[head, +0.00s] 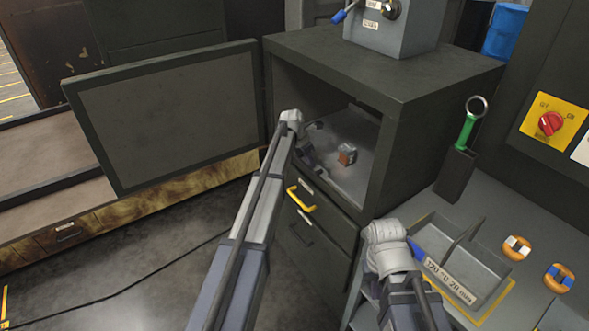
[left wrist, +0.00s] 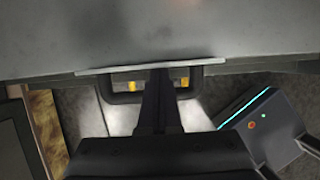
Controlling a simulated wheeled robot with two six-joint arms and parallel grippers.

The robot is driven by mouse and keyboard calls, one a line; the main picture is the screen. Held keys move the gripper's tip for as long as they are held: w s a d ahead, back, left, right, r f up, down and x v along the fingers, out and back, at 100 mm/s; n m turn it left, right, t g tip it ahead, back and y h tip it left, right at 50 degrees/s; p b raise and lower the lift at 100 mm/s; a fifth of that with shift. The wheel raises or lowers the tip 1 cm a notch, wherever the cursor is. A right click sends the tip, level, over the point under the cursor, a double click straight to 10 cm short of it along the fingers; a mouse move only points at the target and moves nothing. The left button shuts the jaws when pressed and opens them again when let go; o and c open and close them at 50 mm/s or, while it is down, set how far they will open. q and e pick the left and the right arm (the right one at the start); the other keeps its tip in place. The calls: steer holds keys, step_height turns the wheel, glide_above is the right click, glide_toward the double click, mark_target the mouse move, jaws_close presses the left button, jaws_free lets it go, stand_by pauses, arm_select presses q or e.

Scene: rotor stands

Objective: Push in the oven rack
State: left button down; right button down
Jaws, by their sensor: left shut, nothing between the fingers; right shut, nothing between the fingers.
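The oven (head: 400,130) is a dark cabinet with its door (head: 170,110) swung open to the left. Its grey rack (head: 350,185) lies inside, with a small copper-and-grey part (head: 346,155) on it. In the left wrist view the rack (left wrist: 200,35) fills the top, with a raised front lip and a dark handle (left wrist: 112,97) below. My left gripper (left wrist: 160,73) is shut and empty, its tips at the middle of the front lip; contact is hard to tell. In the head view my left arm partly hides the rack front. My right gripper is hidden beyond its wrist.
A control box (head: 398,30) stands on the oven.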

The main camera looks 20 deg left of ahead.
mark_target(324, 163)
arm_select(q)
steer(key=w+d, duration=0.1)
steer(key=w, duration=0.1)
steer(key=w+d, duration=0.2)
steer(key=shift+w+r, duration=0.1)
steer(key=shift+w, duration=0.05)
stand_by(0.4)
steer(key=shift+r, duration=0.1)
arm_select(e)
steer(key=shift+r, duration=0.15)
